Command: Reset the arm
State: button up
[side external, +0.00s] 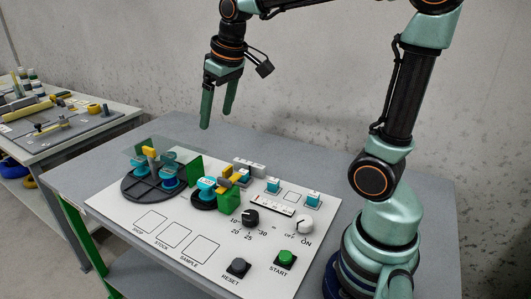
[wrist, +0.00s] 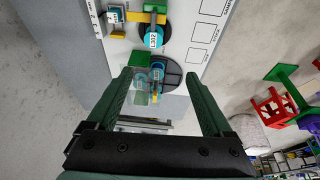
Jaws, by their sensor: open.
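My gripper (side external: 217,105) is open and empty, held high above the far left part of the work panel with its green fingers pointing down. In the wrist view the two fingers of my gripper (wrist: 165,88) are spread apart, with the dark round turntable (wrist: 172,72) seen between and beyond them. The white work panel (side external: 130,209) lies on the grey table. It carries a black reset button (side external: 238,267), a green start button (side external: 286,258), a black dial (side external: 250,217) and a white off/on knob (side external: 304,224). No blue cable can be made out.
The larger turntable (side external: 135,189) holds teal and yellow parts beside a clear plate and green blocks. A smaller black disc (side external: 203,202) with teal and yellow parts stands next to it. A second cluttered table (side external: 75,145) is at the left. Air around my gripper is clear.

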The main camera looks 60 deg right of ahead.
jog(key=s+a+f+t, duration=0.1)
jog(key=s+a+f, duration=0.2)
jog(key=s, duration=0.6)
jog(key=shift+s+a+t, duration=0.35)
jog(key=shift+a+t, duration=0.05)
jog(key=shift+a, duration=0.4)
